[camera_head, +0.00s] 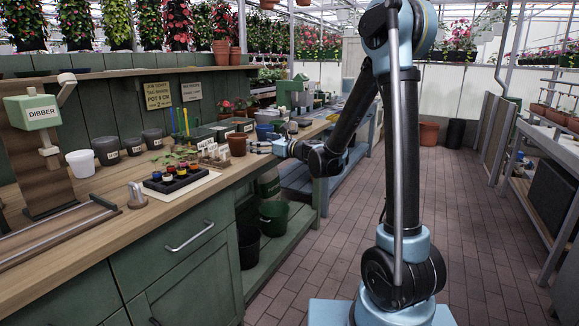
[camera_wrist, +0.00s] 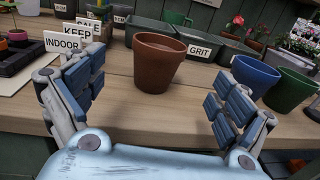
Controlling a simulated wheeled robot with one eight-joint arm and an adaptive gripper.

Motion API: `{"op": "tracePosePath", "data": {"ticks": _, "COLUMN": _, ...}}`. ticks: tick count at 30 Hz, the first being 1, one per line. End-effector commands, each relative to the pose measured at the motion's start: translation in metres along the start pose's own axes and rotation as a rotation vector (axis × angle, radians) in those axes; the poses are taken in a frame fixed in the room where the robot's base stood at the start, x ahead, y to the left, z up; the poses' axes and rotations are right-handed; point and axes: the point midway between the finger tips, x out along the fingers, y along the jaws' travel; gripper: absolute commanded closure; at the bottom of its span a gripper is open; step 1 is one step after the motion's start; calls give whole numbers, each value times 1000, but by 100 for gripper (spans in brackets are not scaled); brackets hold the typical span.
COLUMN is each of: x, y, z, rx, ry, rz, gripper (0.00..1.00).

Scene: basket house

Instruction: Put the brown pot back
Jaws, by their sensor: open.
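The brown pot (camera_wrist: 158,68) stands upright and empty on the wooden bench top, ahead of my gripper in the wrist view. It also shows in the head view (camera_head: 237,144) as a small brown shape near the bench's front edge. My gripper (camera_wrist: 150,100) is open and empty, with its blue-padded fingers wide apart. The pot lies beyond and between the fingers, and I see no contact. In the head view my gripper (camera_head: 262,147) reaches over the bench edge from the right, just beside the pot.
A blue pot (camera_wrist: 255,76) and a green pot (camera_wrist: 290,90) stand to the right. Signs reading KEEP (camera_wrist: 80,34) and INDOOR (camera_wrist: 63,44) stand at the left. A bin labelled GRIT (camera_wrist: 201,50) is behind the pot. A seedling tray (camera_head: 174,178) lies on the bench.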

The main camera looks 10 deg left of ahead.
Motion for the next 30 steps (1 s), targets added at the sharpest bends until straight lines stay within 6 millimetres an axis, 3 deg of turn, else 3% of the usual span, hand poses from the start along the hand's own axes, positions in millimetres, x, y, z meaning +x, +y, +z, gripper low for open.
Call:
{"op": "tracePosePath", "data": {"ticks": 5, "x": -4, "y": 1, "z": 1, "rx": -21, "ry": 7, "rz": 2, "gripper": 6}}
{"op": "tracePosePath", "data": {"ticks": 11, "x": -36, "y": 9, "z": 4, "rx": -234, "ry": 83, "rz": 28, "gripper": 6}}
{"op": "tracePosePath", "data": {"ticks": 20, "x": -118, "y": 29, "z": -9, "rx": -722, "ry": 289, "rz": 143, "gripper": 6}}
{"op": "tracePosePath", "data": {"ticks": 30, "x": -226, "y": 53, "z": -50, "rx": -1195, "ry": 541, "rz": 370, "gripper": 6}}
